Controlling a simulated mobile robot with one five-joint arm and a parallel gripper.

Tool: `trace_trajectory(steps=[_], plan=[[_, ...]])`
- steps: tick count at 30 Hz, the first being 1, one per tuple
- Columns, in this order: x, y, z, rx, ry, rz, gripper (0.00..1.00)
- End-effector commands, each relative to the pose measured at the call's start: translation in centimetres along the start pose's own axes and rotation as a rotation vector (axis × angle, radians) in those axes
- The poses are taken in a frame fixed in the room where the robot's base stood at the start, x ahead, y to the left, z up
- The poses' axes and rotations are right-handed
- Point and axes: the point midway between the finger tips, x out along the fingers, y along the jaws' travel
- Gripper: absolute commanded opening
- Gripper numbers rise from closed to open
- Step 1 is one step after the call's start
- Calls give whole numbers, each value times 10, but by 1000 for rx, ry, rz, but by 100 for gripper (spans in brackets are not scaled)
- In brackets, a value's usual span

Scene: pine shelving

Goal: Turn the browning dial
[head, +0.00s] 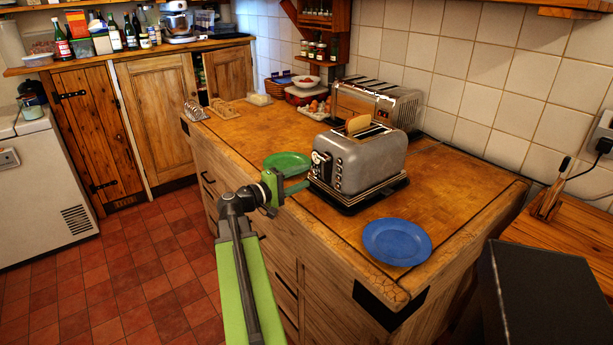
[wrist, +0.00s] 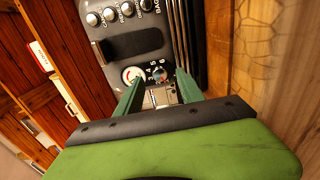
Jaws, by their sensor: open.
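A silver toaster (head: 372,161) with a slice of bread (head: 358,124) sticking out of its top stands on a dark base on the wooden counter. In the wrist view its dark front panel (wrist: 128,45) shows a row of small knobs, a black slot, a white round face with a red mark (wrist: 132,75), and a small round dial (wrist: 159,73) beside printed numbers. My gripper (wrist: 160,82) is open, its green fingers pointing at the panel on either side of the small dial. I cannot tell whether they touch it. In the head view my gripper (head: 302,187) is at the toaster's front left.
A green plate (head: 287,161) lies left of the toaster and a blue plate (head: 397,243) lies at the counter's front right. A second, larger toaster (head: 375,104) stands behind. Bare counter (head: 230,122) extends to the left.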

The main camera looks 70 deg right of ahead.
Motion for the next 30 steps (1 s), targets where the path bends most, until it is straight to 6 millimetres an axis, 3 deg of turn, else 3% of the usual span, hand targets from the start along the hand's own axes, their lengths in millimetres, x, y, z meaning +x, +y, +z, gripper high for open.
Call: trace_trajectory(steps=[9, 15, 21, 30], plan=[[-92, 0, 0, 0, 5, 0, 45], [-134, 0, -1, 0, 4, 0, 45], [-150, 0, -1, 0, 2, 0, 45], [-150, 0, -1, 0, 0, 0, 45]])
